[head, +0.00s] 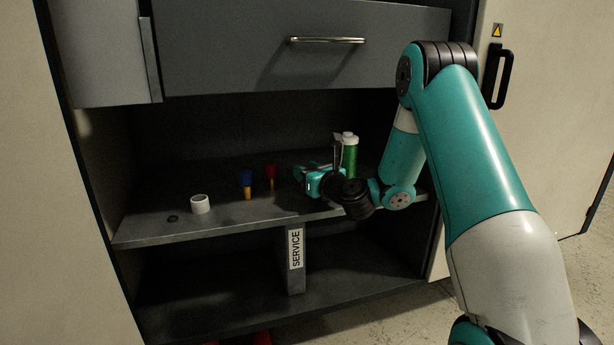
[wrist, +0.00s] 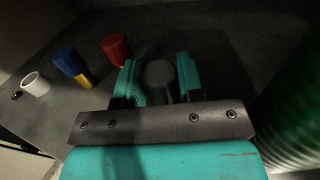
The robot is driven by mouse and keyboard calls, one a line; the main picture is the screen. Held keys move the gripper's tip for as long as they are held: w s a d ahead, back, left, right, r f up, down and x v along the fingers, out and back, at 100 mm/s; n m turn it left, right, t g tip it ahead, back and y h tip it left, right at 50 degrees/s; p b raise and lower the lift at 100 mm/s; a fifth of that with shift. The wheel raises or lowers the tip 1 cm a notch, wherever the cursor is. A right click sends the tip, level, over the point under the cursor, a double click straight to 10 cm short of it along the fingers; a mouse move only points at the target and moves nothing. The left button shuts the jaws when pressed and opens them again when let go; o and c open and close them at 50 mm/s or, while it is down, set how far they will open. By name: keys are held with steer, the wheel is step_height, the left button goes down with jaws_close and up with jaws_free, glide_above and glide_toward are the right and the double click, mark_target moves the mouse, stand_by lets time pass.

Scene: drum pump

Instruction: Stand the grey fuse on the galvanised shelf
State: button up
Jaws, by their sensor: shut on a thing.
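My gripper (head: 306,175) reaches in low over the grey metal shelf (head: 225,220), at its right half. In the wrist view my gripper (wrist: 157,70) has its two teal fingers on either side of the grey fuse (wrist: 159,76), shut on it. The fuse shows its round dark grey top. Its lower part is hidden, and I cannot tell whether it touches the shelf.
A red-topped fuse (head: 271,175) and a blue-topped fuse (head: 247,184) stand left of my gripper. Farther left are a white ring-like piece (head: 200,204) and a small dark ring (head: 172,218). A green bottle (head: 349,158) stands close behind my gripper. A drawer (head: 300,65) overhangs the shelf.

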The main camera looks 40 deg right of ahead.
steer(key=shift+f, duration=0.15)
steer(key=o, duration=0.9)
